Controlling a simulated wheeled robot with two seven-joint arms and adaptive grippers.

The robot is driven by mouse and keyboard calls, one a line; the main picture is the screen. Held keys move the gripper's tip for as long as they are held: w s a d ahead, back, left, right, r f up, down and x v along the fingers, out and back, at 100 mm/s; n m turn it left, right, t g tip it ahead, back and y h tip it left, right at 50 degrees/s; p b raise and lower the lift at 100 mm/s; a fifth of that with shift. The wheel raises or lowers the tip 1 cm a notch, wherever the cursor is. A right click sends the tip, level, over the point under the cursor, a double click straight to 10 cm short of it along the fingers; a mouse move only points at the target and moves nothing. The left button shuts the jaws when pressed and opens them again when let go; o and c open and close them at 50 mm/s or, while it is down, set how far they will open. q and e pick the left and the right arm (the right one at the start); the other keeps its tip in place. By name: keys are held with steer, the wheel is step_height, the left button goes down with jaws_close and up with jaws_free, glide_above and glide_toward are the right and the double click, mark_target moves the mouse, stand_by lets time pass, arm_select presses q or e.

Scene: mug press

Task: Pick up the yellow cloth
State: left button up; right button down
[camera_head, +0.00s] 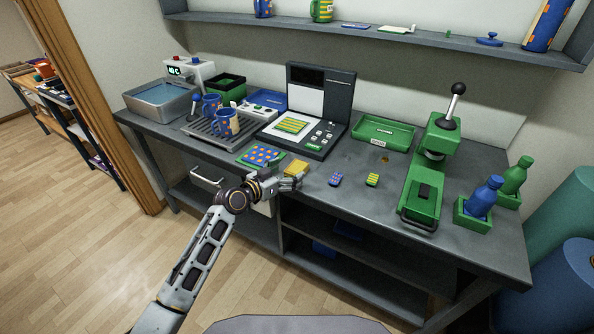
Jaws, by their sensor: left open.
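The yellow cloth (297,167) is a small folded yellow piece lying near the front edge of the grey workbench, right of a blue dotted sheet. My left gripper (299,181) is at the bench's front edge, just in front of the cloth in the picture. Its fingers are open and seem empty. I cannot tell whether they touch the cloth; the hand hides part of its near side. My right gripper is not in view.
The blue dotted sheet (261,156) lies left of the cloth. Two small patterned pieces lie to the right, before a green lever press (432,165). The bench (340,208) has bare room at its front.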

mark_target(295, 169)
arm_select(q)
steer(key=shift+x, duration=1.65)
steer(key=c, duration=1.1)
